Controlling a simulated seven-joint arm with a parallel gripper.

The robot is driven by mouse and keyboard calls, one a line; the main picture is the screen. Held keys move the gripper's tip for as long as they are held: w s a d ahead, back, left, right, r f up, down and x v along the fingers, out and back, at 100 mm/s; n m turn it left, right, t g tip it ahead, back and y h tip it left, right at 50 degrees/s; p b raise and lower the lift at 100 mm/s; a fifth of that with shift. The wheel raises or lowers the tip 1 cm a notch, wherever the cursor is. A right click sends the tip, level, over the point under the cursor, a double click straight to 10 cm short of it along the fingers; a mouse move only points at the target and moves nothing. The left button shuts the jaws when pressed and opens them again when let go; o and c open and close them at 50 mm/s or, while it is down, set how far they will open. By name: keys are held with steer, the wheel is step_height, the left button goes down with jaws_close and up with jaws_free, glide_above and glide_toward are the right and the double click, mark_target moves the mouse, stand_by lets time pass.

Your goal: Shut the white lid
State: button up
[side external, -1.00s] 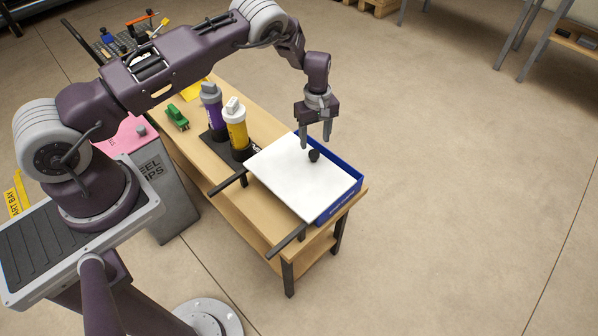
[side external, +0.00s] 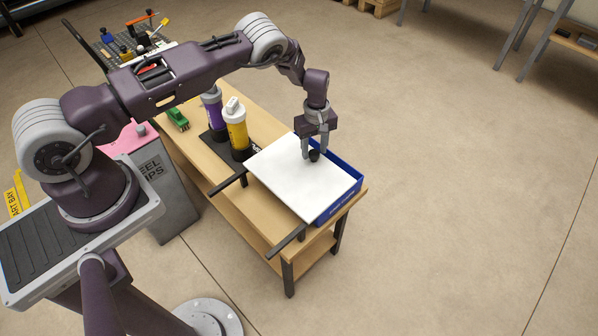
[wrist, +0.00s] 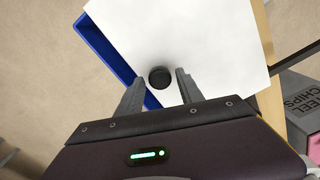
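The white lid (side external: 292,180) is a flat square panel lying over a blue box (side external: 345,191) at the end of the wooden bench. The blue box's wall shows along the right edge of the lid, so a strip there is uncovered. A round black knob (side external: 314,155) stands on the lid. In the wrist view, the lid (wrist: 205,35) fills the upper middle, with the knob (wrist: 160,77) near its edge and the blue wall (wrist: 104,50) on the left. My gripper (side external: 313,157) is low over the lid, its fingers open on either side of the knob, apparently apart from it.
A yellow canister (side external: 236,130) and a purple canister (side external: 212,106) stand on the bench, left of the lid. A green brush (side external: 178,118) lies farther back. Two dark bars (side external: 288,241) stick out at the bench's front. A grey chips bin (side external: 166,197) stands beside the bench.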

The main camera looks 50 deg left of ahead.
steer(key=shift+o, duration=0.5)
steer(key=shift+r, duration=3.5)
